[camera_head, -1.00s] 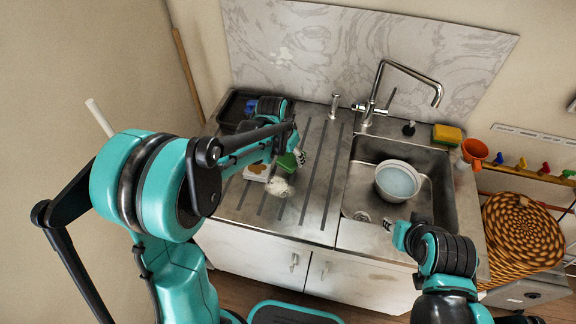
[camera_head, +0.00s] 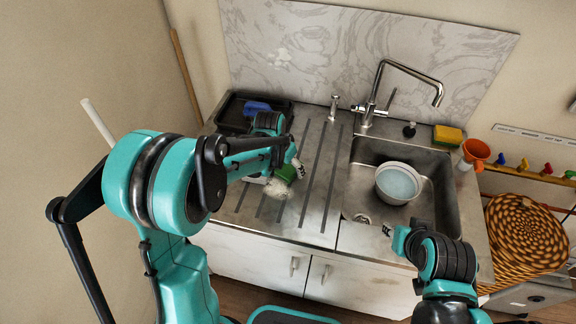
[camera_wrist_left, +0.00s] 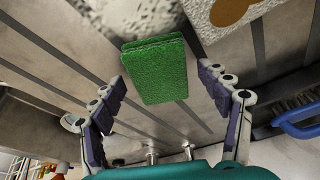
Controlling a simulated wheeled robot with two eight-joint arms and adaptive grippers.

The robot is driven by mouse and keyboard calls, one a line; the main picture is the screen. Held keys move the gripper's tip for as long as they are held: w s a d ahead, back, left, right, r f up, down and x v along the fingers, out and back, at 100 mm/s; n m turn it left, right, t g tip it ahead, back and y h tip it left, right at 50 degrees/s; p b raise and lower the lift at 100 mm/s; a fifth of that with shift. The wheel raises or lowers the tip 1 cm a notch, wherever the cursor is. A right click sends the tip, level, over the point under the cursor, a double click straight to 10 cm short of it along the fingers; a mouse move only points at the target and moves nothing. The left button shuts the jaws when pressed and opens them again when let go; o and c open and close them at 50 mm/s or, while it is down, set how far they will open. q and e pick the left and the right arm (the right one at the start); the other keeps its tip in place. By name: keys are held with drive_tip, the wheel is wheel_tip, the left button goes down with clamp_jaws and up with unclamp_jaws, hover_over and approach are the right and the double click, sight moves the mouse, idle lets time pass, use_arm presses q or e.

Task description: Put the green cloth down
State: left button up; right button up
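The green cloth (camera_head: 284,173) looks like a flat, thick green pad on the left drainboard side. It also shows in the left wrist view (camera_wrist_left: 157,70), past and between the fingers. My left gripper (camera_head: 297,168) is beside it. In the left wrist view my left gripper (camera_wrist_left: 168,100) is spread open, with a visible gap on each side of the cloth. Whether the cloth rests flat on the metal or on the things beside it is hard to tell. My right gripper (camera_head: 390,231) is by the sink's front edge, small and partly hidden.
A white fluffy item (camera_head: 277,188) and a white block with brown marks (camera_wrist_left: 225,15) lie close to the cloth. A black tray (camera_head: 232,117) and blue brush (camera_head: 257,107) are behind. The sink (camera_head: 358,212) holds a white bowl (camera_head: 398,183). The ridged drainboard (camera_head: 318,200) is clear toward the sink.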

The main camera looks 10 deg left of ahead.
use_arm(q)
drive_tip(key=shift+r, duration=0.25)
drive_tip(key=p+v, duration=0.4)
drive_tip(key=v, duration=0.7)
drive_tip(key=s+a+r+n+t, duration=0.1)
drive_tip(key=s+r+n+t, duration=0.1)
drive_tip(key=s, duration=0.7)
drive_tip(key=s+a+r+n+t+y, duration=0.1)
drive_tip(key=s+a+r+n+t, duration=0.1)
drive_tip(key=s, duration=0.8)
drive_tip(key=shift+r+n, duration=0.3)
drive_tip(key=shift+n, duration=0.1)
drive_tip(key=shift+a, duration=0.1)
wheel_tip(320, 180, down, 3)
drive_tip(key=b, duration=0.3)
drive_tip(key=shift+s+f, duration=0.1)
